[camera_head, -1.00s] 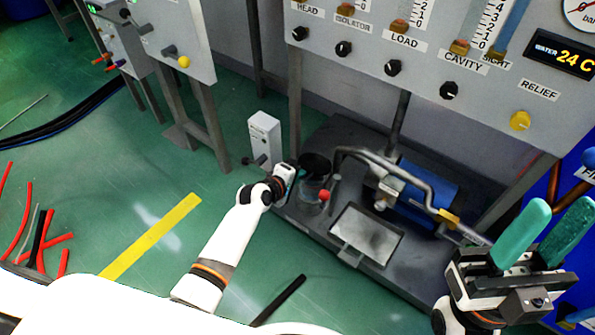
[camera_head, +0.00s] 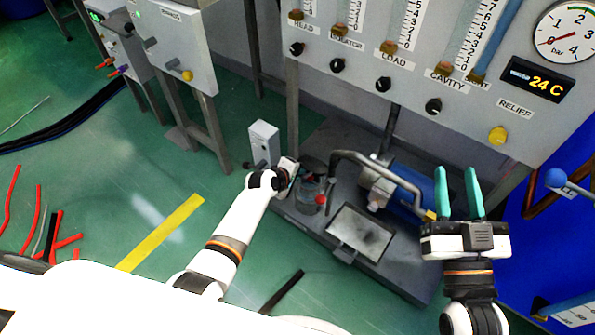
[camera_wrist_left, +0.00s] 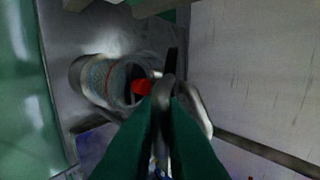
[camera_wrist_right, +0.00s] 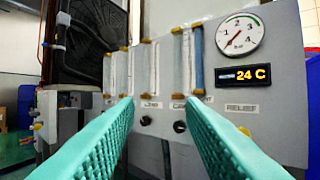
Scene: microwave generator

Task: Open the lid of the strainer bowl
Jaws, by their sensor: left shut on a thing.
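The strainer bowl (camera_head: 309,192), a clear cylinder with a red part beside it, stands on the dark bench base. In the left wrist view the bowl (camera_wrist_left: 92,76) shows its round end with a dark inside, so it looks uncovered there. My left gripper (camera_head: 292,174) is at the bowl's upper left side. Its dark green fingers (camera_wrist_left: 164,100) are shut on a thin dark piece that seems to be the lid (camera_wrist_left: 171,62), seen nearly edge-on; the grip itself is dark and partly hidden. My right gripper (camera_head: 457,188) is open and empty, fingers pointing up, before the panel.
A bent grey pipe (camera_head: 375,160) and a blue cylinder (camera_head: 408,200) stand right of the bowl. A shallow tray (camera_head: 360,232) lies in front. The gauge panel (camera_head: 480,110) overhangs the back. A small grey box (camera_head: 264,143) stands behind left. The left floor has loose hoses.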

